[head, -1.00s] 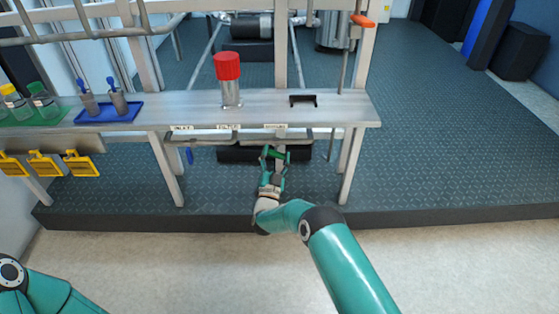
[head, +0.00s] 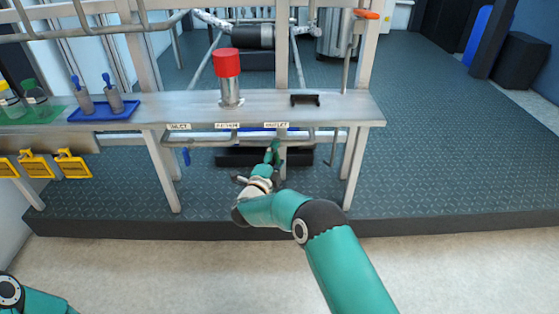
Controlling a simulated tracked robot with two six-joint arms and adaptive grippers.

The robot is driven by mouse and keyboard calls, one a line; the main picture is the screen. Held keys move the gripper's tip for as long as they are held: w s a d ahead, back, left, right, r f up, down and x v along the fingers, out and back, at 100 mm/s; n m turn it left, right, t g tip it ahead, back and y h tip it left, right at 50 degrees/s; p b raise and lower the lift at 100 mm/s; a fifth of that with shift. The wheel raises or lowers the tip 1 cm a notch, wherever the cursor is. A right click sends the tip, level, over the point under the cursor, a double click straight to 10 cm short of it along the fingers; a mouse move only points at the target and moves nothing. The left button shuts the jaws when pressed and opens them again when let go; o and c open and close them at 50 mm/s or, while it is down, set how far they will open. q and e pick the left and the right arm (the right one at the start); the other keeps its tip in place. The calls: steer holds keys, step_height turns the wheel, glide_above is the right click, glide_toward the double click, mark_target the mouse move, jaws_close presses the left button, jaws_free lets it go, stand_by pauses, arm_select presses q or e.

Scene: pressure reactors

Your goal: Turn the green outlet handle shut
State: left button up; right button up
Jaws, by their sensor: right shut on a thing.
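My right gripper (head: 272,155) is below the front edge of the steel bench, under the label on the right of the row of three. It is shut on the green outlet handle at the pipe there. The handle is mostly hidden by the fingers and blends with their green colour, so its exact angle is hard to tell. My left gripper is outside the picture; only part of my left arm shows at the lower left.
The steel bench (head: 355,108) carries a red-capped cylinder (head: 227,65) and a blue tray (head: 85,113) with two grey vessels. A blue handle (head: 187,157) hangs under the left label. Bench legs flank my right gripper. Yellow tags (head: 74,166) hang at the left.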

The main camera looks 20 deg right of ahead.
steer(key=shift+s+d+f+m+g+b, duration=0.1)
steer(key=shift+d+m+g+b, duration=0.15)
steer(key=shift+m, duration=0.3)
steer(key=shift+d+f+m+g+b, duration=0.1)
steer(key=shift+m+g+b, duration=0.1)
steer(key=shift+m, duration=0.35)
steer(key=o, duration=1.2)
steer(key=shift+a, duration=0.1)
steer(key=shift+c, duration=0.2)
steer(key=shift+r, duration=0.1)
steer(key=shift+a, duration=0.15)
steer(key=shift+s+a, duration=0.35)
steer(key=shift+a, duration=0.05)
steer(key=v, duration=1)
steer(key=shift+s, duration=0.45)
